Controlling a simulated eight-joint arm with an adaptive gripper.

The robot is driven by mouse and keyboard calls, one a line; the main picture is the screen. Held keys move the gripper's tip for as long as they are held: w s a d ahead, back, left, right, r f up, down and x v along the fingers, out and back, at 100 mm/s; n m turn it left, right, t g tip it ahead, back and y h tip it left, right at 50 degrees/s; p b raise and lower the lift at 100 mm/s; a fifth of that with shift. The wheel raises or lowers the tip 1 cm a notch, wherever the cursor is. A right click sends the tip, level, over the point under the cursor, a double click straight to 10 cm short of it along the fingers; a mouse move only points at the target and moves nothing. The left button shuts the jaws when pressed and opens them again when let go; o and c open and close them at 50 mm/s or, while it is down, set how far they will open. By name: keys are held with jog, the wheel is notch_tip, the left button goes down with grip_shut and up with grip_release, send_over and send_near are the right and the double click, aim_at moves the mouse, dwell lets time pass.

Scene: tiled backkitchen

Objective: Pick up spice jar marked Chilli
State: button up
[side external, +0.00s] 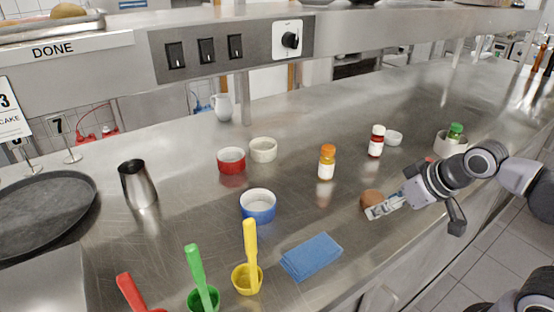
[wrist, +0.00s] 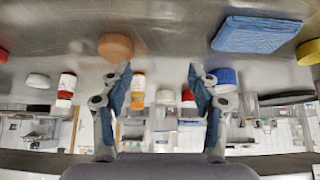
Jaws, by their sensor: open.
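Three spice jars stand on the steel counter; their labels are too small to read, so I cannot tell which says Chilli. One has an orange cap (side external: 327,162), one has a white cap and red contents (side external: 376,141), and one has a green cap (side external: 455,131) and is partly hidden by a pale pot. The wrist view also shows the orange-capped jar (wrist: 138,90) and the white-capped jar (wrist: 66,88). My gripper (side external: 378,210) is open and empty, low near the counter's front edge, apart from the jars.
A round brown object (side external: 371,198) lies right beside my gripper. A blue cloth (side external: 311,256), a blue ramekin (side external: 258,206) and a yellow scoop (side external: 248,277) lie to the left. A small white bowl (side external: 393,138) stands behind the white-capped jar. An overhead shelf runs along the back.

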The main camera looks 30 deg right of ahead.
jog(key=shift+o, duration=0.2)
jog(key=shift+r, duration=0.1)
dwell(0.4)
jog(key=w+d+r+m+h, duration=0.2)
jog(key=w+d+r+m, duration=0.1)
jog(key=w+d+r, duration=0.55)
jog(key=m+g+h, duration=0.2)
jog(key=m, duration=0.2)
send_over(380, 128)
jog(key=s+a, duration=0.1)
jog(key=s, duration=0.1)
notch_tip(380, 128, down, 4)
jog(key=shift+a+f, duration=0.1)
jog(key=shift+f, duration=0.15)
jog(key=shift+a+x, duration=0.15)
jog(key=shift+x, duration=1.35)
jog(key=shift+a+x, duration=0.1)
jog(key=shift+x, duration=1.45)
jog(key=shift+s+f, duration=0.1)
jog(key=shift+f, duration=0.05)
grip_shut()
